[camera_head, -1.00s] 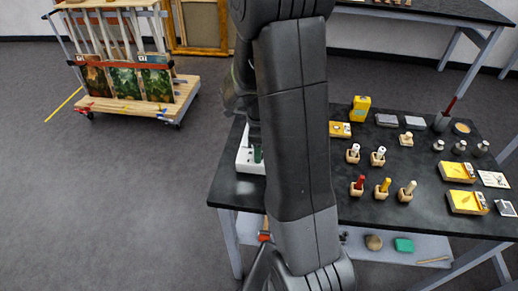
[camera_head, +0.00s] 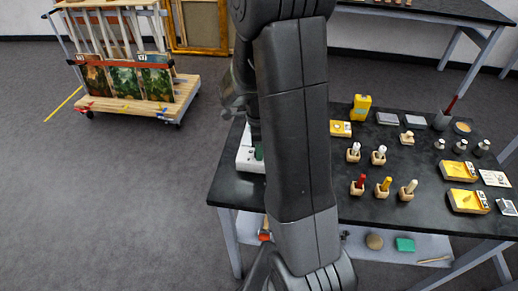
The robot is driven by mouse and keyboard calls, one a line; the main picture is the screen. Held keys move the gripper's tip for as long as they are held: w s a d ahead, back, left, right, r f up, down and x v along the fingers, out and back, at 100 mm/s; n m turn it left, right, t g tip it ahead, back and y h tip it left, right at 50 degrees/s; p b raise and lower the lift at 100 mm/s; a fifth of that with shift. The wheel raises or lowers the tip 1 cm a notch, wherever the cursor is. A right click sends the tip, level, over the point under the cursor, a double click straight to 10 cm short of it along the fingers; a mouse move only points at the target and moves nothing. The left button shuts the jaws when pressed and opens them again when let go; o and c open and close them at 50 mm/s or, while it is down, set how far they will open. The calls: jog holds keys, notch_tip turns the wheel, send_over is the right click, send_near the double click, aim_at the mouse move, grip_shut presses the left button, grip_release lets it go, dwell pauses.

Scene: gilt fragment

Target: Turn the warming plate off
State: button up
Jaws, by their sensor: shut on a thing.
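A white box-shaped unit (camera_head: 245,161), which looks like the warming plate, sits at the left end of the black table. My arm covers most of it. A small dark green part (camera_head: 259,153) shows on its near side, beside the arm's edge. My gripper (camera_head: 254,137) points down over the unit and is mostly hidden behind my arm. Its lower end is at the green part, and it appears shut on it. I cannot see the finger contact or any on/off marking.
The black table (camera_head: 345,208) holds red, yellow and white sticks in wooden blocks, yellow boxes (camera_head: 468,201), and a yellow container (camera_head: 361,107) right of my arm. A wooden cart (camera_head: 140,105) with paintings stands left. The grey floor between is clear.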

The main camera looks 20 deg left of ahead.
jog(key=n+b, duration=0.1)
jog(key=n, duration=0.3)
jog(key=shift+a+n, duration=0.1)
jog(key=shift+n, duration=0.2)
jog(key=n+b, duration=0.1)
jog(key=n, duration=0.3)
jog(key=shift+n+t, duration=0.3)
jog(key=n+b, duration=0.1)
jog(key=n, duration=0.3)
jog(key=shift+n, duration=0.3)
jog(key=n, duration=0.4)
jog(key=shift+t, duration=0.3)
jog(key=n, duration=0.5)
jog(key=shift+s+b, duration=0.1)
jog(key=shift+b, duration=0.3)
jog(key=n, duration=0.4)
jog(key=shift+n, duration=0.3)
jog(key=n, duration=0.4)
jog(key=shift+n+y, duration=0.4)
jog(key=shift+n, duration=1.7)
